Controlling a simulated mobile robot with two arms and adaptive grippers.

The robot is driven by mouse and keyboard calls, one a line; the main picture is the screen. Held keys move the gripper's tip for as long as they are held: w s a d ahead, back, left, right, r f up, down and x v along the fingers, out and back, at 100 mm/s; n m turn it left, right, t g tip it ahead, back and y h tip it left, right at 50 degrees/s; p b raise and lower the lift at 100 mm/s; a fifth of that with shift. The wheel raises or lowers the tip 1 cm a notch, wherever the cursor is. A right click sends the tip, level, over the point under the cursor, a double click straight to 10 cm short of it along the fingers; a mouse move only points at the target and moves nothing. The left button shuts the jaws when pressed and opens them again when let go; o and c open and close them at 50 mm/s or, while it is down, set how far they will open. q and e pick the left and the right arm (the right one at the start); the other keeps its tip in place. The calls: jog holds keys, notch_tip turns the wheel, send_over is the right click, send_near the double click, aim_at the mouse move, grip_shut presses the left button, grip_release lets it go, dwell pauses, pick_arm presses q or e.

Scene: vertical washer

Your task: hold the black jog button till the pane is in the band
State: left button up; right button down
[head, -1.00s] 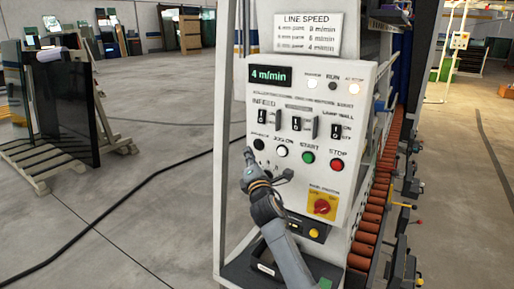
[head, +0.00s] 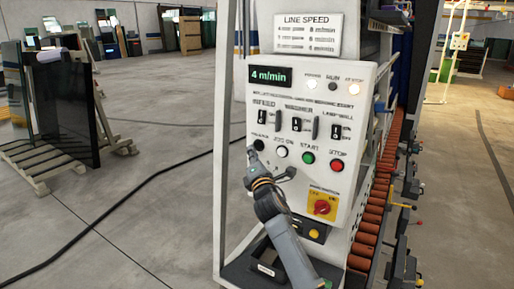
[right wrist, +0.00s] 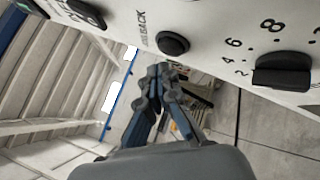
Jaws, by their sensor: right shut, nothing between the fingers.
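The black jog button (head: 259,145) is on the left of the control panel (head: 352,112), beside a white button. In the right wrist view the black button (right wrist: 173,43) has a label ending in "BACK". My right gripper (head: 252,157) is shut and empty, just below and left of the button. In the right wrist view its fingertips (right wrist: 162,74) are close under the button, and a gap seems to show between them; I cannot tell contact. My left gripper is not in view. No pane on the line and no band can be made out.
The panel also carries a green button (head: 308,157), a red button (head: 337,165), a red rotary switch (head: 322,207) and a display (head: 270,76) reading 4 m/min. Orange rollers (head: 368,220) run along its right side. Dark glass on a rack (head: 62,105) stands far left.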

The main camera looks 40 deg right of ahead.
jog(key=shift+d, duration=0.15)
dwell(0.6)
jog(key=shift+w+d, duration=0.2)
jog(key=shift+d, duration=0.1)
